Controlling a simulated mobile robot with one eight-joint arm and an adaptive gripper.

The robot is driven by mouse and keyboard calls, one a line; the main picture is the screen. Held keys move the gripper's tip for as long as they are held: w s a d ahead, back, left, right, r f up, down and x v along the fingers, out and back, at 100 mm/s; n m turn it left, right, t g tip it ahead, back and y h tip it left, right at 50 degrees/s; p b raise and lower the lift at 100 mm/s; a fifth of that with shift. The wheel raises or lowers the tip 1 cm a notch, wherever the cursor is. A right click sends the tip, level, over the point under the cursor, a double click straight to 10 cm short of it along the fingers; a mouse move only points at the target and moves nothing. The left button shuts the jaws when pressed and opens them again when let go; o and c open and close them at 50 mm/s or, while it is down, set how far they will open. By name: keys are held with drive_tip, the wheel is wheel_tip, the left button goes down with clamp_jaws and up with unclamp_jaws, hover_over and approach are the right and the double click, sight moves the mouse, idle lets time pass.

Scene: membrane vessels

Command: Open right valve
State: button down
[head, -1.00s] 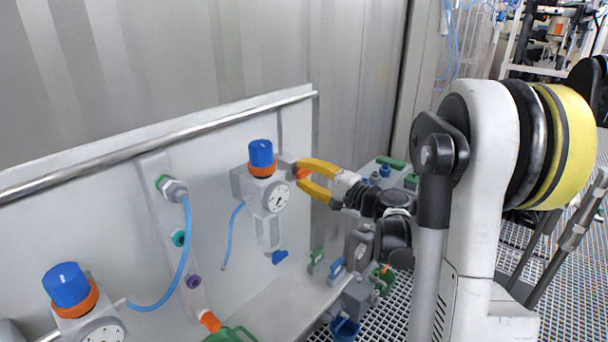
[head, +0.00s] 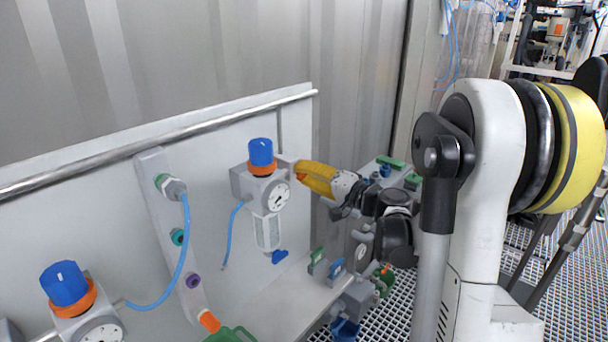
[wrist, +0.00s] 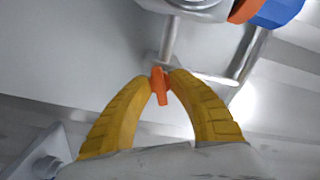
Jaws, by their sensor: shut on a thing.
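The valve's small orange handle (wrist: 160,88) sits between my fingertips in the wrist view, at the end of a metal pipe (wrist: 171,38). My gripper (wrist: 161,74) has its two yellow fingers closed on that handle. In the head view my gripper (head: 300,168) is just right of the regulator (head: 268,190) with its blue knob and orange ring. There its fingers overlap, seen nearly edge-on, and hide the handle.
A second blue-knobbed regulator (head: 72,292) is at lower left. A metal rail (head: 160,146) crosses the panel. Green and blue valve handles (head: 337,268) stand below my wrist. A blue hose (head: 180,260) hangs on the left.

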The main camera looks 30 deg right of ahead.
drive_tip(key=n, duration=0.5)
drive_tip(key=shift+n, duration=0.3)
drive_tip(key=n+b, duration=0.1)
drive_tip(key=n, duration=0.4)
drive_tip(key=shift+n, duration=0.3)
drive_tip(key=c, duration=1.5)
unclamp_jaws()
drive_tip(key=v, duration=1.2)
